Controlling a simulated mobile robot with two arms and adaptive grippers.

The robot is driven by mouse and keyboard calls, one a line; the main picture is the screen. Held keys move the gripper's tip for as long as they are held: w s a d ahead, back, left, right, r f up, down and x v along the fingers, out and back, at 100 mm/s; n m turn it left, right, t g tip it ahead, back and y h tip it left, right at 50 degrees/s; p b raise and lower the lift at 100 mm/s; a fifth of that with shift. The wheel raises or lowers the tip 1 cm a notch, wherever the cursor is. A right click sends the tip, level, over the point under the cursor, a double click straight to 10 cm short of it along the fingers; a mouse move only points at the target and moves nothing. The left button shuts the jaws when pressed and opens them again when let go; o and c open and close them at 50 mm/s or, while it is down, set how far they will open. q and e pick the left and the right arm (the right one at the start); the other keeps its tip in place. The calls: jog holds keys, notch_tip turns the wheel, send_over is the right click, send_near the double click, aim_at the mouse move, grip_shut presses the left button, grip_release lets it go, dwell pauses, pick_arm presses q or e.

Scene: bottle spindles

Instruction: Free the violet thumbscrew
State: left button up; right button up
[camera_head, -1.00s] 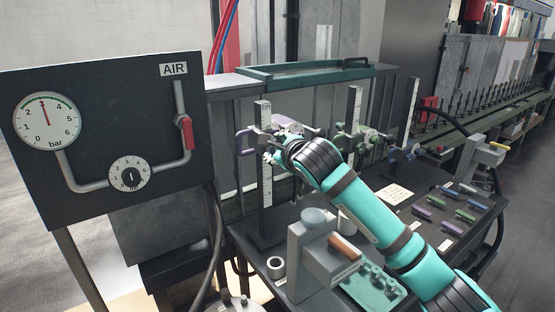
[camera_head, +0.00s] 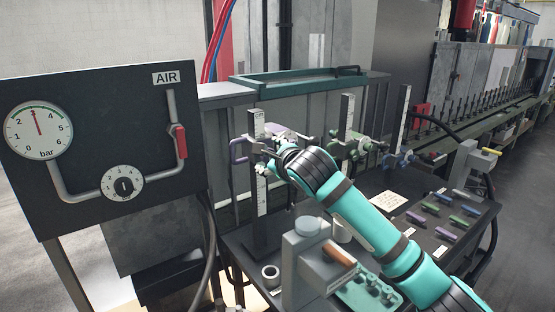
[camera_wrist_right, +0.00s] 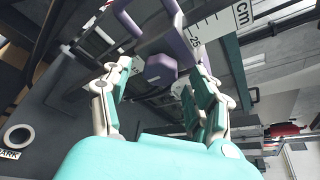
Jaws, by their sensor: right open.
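A violet clamp (camera_head: 238,150) sits on the upright cm scale (camera_head: 257,125) at the left of the bench. In the right wrist view, the violet thumbscrew (camera_wrist_right: 160,69) shows as a faceted knob below the violet clamp body (camera_wrist_right: 176,42). My right gripper (camera_wrist_right: 158,88) is open, with one finger on each side of the knob and the tips close to it. I cannot tell whether either finger touches it. In the head view my right gripper (camera_head: 269,157) is in front of the scale and hides the thumbscrew. My left gripper is not in view.
A green clamp (camera_head: 352,148) and a blue clamp (camera_head: 397,160) sit on scales to the right. A grey device (camera_head: 312,262) stands below my right arm, beside a green tray (camera_head: 362,290). An air panel (camera_head: 100,140) stands at the left.

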jog(key=v, duration=1.1)
jog(key=shift+s, duration=0.3)
